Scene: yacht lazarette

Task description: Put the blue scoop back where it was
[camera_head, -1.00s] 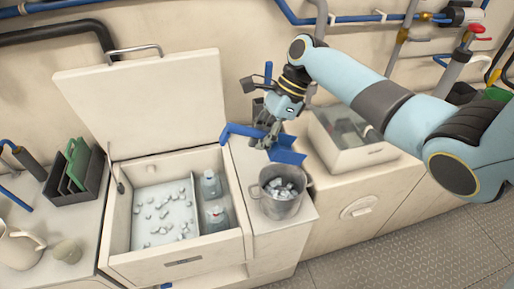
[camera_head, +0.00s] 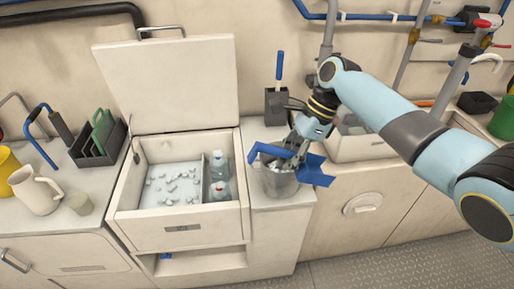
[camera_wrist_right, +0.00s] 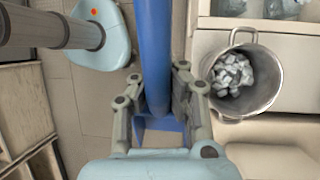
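The blue scoop (camera_head: 315,172) is held in my right gripper (camera_head: 293,157), with its handle (camera_head: 268,149) pointing left. In the right wrist view the scoop's blue handle (camera_wrist_right: 155,55) runs between the fingers of my right gripper (camera_wrist_right: 162,92), which are closed on it. The scoop appears empty, though its inside is partly hidden. In the head view the scoop overlaps the metal pot (camera_head: 274,186), which holds ice cubes; in the wrist view the pot (camera_wrist_right: 243,105) stands apart to the right. My left gripper is not in view.
The open icebox (camera_head: 182,219) has loose ice cubes and two bottles (camera_head: 219,178), with its lid (camera_head: 170,80) raised. A dark holder (camera_head: 277,106) with a blue-handled tool stands behind the pot. A cream jug (camera_head: 36,192) and a dark rack (camera_head: 97,150) stand at left.

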